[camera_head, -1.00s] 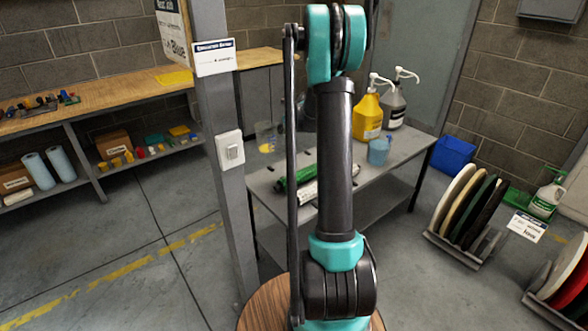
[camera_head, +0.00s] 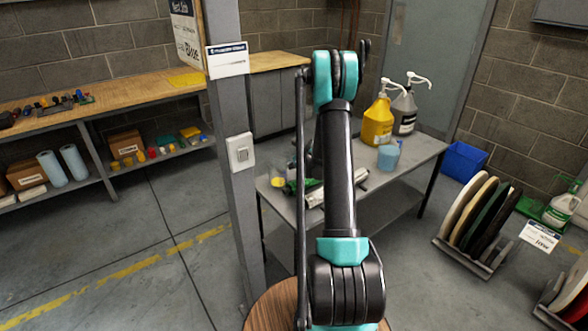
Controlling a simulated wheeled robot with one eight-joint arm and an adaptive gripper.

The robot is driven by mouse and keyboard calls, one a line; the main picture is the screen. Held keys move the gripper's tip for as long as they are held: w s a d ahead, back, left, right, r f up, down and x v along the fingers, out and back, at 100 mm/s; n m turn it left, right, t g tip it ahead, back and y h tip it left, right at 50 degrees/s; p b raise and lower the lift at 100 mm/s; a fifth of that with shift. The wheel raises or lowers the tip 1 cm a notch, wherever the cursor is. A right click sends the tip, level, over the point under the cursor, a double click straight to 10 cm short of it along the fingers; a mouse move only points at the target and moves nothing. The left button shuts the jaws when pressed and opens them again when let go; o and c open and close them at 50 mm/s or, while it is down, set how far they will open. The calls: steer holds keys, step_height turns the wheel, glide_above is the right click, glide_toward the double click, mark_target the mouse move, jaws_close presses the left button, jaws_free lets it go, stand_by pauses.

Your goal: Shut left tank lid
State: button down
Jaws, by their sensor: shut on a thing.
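No tank and no tank lid can be made out in the head view. My arm stands in the middle of the picture, its teal elbow high and its dark links running down. The far end of the arm is hidden behind the nearer links, and I cannot make out my gripper or what it holds. On the grey metal bench (camera_head: 405,160) behind my arm, a green item (camera_head: 290,187) and a white roll (camera_head: 315,197) show partly, cut off by my arm.
A yellow pump jug (camera_head: 377,127), a grey pump jug (camera_head: 404,112) and a blue cup (camera_head: 388,157) stand on the bench. A grey post (camera_head: 236,195) rises left of my arm. A disc rack (camera_head: 470,257) stands at right. The floor at left is clear.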

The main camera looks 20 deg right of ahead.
steer(key=shift+f, duration=0.45)
steer(key=shift+f, duration=0.1)
steer(key=c, duration=1.6)
jaws_free()
